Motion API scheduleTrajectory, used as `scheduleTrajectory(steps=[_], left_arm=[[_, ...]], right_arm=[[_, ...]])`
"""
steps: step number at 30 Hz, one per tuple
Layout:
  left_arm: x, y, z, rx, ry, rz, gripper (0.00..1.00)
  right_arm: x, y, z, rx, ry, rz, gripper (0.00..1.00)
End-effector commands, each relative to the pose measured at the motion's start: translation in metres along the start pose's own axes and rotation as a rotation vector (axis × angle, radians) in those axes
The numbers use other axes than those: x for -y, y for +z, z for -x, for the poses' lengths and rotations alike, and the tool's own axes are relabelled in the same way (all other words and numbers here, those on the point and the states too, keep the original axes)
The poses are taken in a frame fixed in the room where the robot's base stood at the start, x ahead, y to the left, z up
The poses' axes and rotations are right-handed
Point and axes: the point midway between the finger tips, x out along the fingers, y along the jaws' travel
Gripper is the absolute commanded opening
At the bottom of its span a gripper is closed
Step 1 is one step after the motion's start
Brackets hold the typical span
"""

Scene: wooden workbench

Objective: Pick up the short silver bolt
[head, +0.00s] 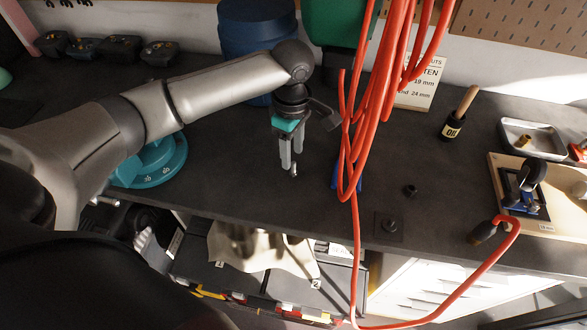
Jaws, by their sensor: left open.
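My left gripper (291,163) points down over the dark bench top, near the middle of the view. Its jaws are open, with the fingertips close to the surface. A small silver piece (294,172), which looks like the short silver bolt, shows right at the fingertips. It is too small to tell whether it stands between the fingers or just beside them, or whether they touch it. My right gripper is not in view.
Red hose loops (372,130) hang just right of my left gripper. A teal round base (160,165) sits under my left arm, and a blue drum (245,35) stands behind. A dark nut-like piece (411,190) and a small square plate (378,229) lie on the right.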

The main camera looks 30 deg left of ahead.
Motion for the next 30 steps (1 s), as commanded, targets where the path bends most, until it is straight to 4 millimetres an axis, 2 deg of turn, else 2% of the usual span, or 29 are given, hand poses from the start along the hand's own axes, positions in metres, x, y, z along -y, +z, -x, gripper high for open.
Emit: scheduleTrajectory(steps=[10, 20, 30], left_arm=[[-0.003, -0.001, -0.046, -0.001, -0.002, -0.001, 0.49], [-0.003, -0.001, -0.052, 0.000, 0.000, -0.002, 0.48], [-0.003, -0.001, -0.051, 0.000, 0.000, -0.001, 0.10]], right_arm=[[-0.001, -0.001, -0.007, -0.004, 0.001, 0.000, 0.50], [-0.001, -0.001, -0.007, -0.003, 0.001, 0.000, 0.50], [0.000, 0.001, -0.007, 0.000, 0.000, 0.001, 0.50]])
